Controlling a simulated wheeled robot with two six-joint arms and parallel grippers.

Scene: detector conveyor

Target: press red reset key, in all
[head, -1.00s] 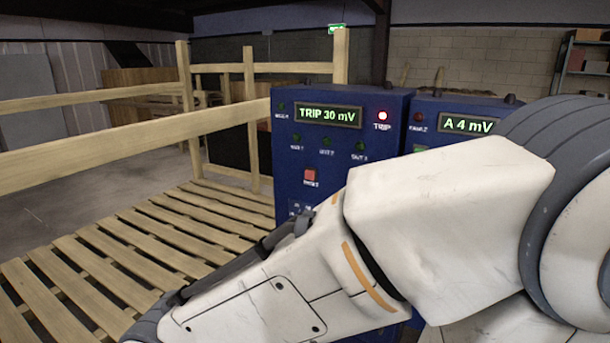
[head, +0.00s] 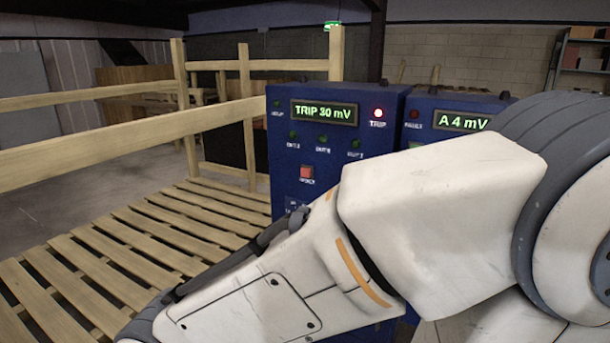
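My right arm crosses the lower right of the head view, in front of the lower part of the cabinet. Its wrist end runs out at the bottom left edge, so the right gripper is out of the picture. My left gripper is not in view either. Nothing visible touches the red key.
A second blue cabinet (head: 415,135) stands to the right, its display (head: 463,121) reading "A 4 mV", mostly hidden by my arm. A slatted wooden deck (head: 150,235) lies left, with a wooden rail (head: 120,134) along it. Shelving (head: 580,65) stands at the far right.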

